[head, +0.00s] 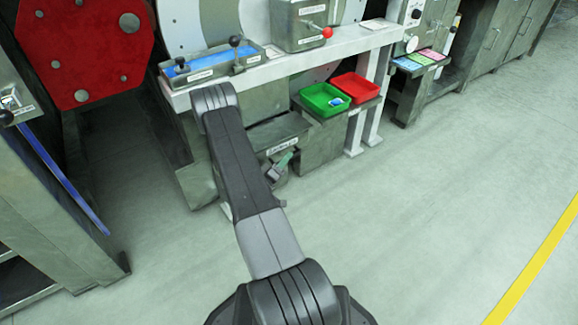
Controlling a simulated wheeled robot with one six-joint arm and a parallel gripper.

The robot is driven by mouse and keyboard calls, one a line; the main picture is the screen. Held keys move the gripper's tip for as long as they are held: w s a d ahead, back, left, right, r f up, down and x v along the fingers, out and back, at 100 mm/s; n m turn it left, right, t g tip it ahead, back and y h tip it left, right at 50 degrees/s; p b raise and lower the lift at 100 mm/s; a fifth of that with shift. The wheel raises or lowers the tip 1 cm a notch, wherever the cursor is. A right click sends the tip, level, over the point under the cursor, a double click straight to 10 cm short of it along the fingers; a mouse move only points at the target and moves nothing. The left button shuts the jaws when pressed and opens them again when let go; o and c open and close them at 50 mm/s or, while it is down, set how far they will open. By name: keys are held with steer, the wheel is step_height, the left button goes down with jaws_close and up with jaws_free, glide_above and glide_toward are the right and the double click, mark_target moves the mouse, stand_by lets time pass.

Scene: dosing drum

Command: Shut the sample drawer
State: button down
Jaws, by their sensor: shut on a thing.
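The sample drawer (291,133) seems to be the grey, labelled unit low under the white beam, left of the green and red trays. Its label is too small to read, and I cannot tell how far out it stands. My arm comes up from the bottom, bends at the beam and hides part of the area left of the drawer. My gripper (277,170) is low in front of the drawer, partly hidden by my arm. It is shut on a small green handle-like piece (285,160) just below the label.
A green tray (318,107) holding a small blue thing and a red tray (355,88) stand right of the drawer. The white beam (290,66) above carries a blue-topped panel with levers and a red-knobbed box (305,25). Open floor (430,200) lies to the right.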

steer(key=c, duration=1.5)
jaws_free()
steer(key=shift+w+a, duration=0.2)
steer(key=p+v, duration=0.3)
steer(key=v, duration=1)
steer(key=shift+s+a, duration=0.2)
steer(key=shift+s, duration=0.2)
steer(key=shift+w, duration=0.1)
steer(key=shift+s+d+b+x, duration=0.2)
steer(key=shift+d+b+x, duration=0.15)
steer(key=shift+x, duration=1.8)
steer(key=shift+s+d+b+x, duration=0.3)
steer(key=shift+b+x, duration=0.1)
steer(key=shift+x, duration=1.75)
steer(key=shift+s+d+b+x, duration=0.15)
steer(key=shift+d+b+x, duration=0.2)
steer(key=shift+x, duration=1.8)
